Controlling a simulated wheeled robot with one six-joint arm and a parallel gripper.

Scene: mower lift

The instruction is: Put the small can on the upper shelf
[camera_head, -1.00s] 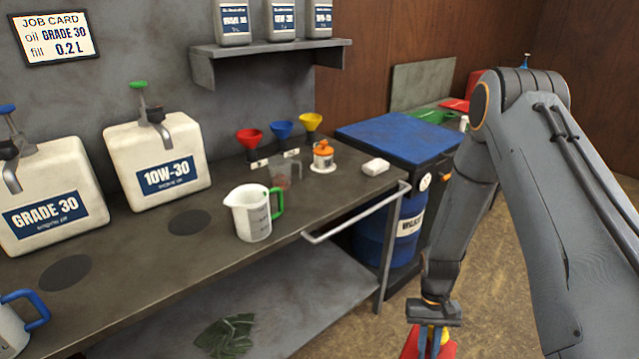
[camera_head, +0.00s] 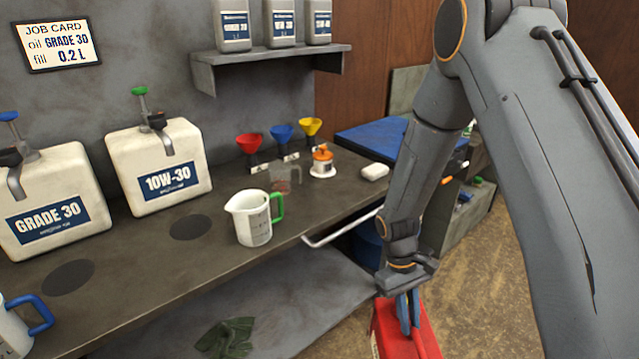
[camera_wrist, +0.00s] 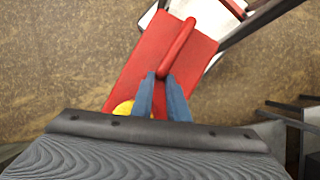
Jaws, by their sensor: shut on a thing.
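My gripper (camera_head: 409,325) is shut on the handle of a red can (camera_head: 386,342). The can hangs at the bottom edge of the head view, in front of the workbench, and its lower part is cut off. In the wrist view my blue fingers (camera_wrist: 161,76) close on the can's raised red handle (camera_wrist: 178,46), with a yellow cap (camera_wrist: 123,107) beside them on the red top (camera_wrist: 140,75). A grey wall shelf (camera_head: 270,56) carries several grey bottles (camera_head: 234,25). A lower shelf (camera_head: 290,300) runs under the bench top.
The bench top (camera_head: 130,250) holds two white jugs, a white measuring jug (camera_head: 250,217) with a green handle, funnels and an orange-topped item. A bench rail (camera_head: 340,229) sticks out near the can. Dark green gloves (camera_head: 226,338) lie on the lower shelf; its right part is bare.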

